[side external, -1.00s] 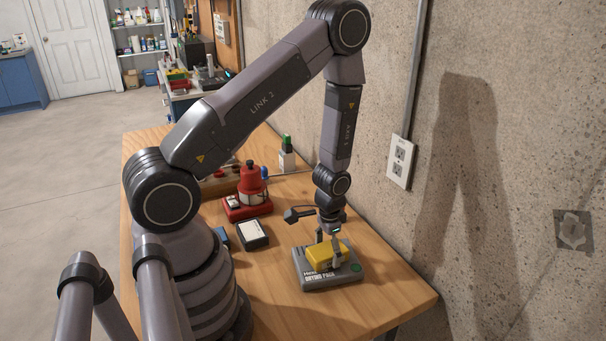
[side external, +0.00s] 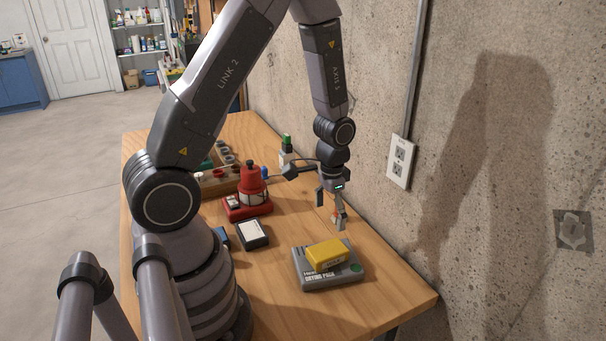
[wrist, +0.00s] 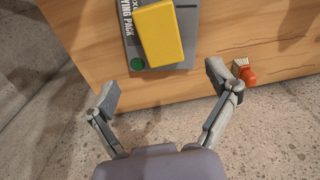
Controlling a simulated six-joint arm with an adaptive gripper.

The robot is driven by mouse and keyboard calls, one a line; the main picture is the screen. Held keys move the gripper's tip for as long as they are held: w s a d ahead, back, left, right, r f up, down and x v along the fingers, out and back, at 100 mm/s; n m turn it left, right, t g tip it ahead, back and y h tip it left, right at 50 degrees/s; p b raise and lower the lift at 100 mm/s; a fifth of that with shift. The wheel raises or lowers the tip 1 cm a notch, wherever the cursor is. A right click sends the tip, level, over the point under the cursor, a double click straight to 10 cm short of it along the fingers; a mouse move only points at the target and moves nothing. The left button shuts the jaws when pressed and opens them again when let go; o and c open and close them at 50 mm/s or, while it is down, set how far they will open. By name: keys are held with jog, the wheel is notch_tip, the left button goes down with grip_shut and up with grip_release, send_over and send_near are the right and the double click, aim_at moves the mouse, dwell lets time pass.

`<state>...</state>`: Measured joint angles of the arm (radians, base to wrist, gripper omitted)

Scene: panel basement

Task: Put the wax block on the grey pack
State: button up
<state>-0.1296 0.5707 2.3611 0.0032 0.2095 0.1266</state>
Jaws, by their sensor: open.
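The yellow wax block (side external: 326,253) lies flat on top of the grey pack (side external: 318,282), near the right front of the bench. In the wrist view the wax block (wrist: 159,36) rests on the grey pack (wrist: 132,44), whose green dot and part of its lettering show beside it. My gripper (side external: 333,212) is open and empty, above and behind the pack, apart from the block. In the wrist view the open fingers of my gripper (wrist: 160,85) are spread wide with nothing between them.
A red device (side external: 250,192) and a dark box with a white label (side external: 252,234) stand left of the pack. A green-capped bottle (side external: 287,153) stands at the back by the concrete wall (side external: 480,150). The wooden bench (side external: 385,300) is clear at its front right.

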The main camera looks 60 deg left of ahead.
jog(key=s+d+r+t, duration=0.2)
jog(key=s+r, duration=0.2)
jog(key=r, duration=0.7)
jog(key=s+d+r+t, duration=0.1)
jog(key=s+r+t, duration=0.15)
jog(key=r, duration=0.85)
jog(key=s+d+r+t, duration=0.1)
jog(key=s+r, duration=0.4)
jog(key=s, duration=0.4)
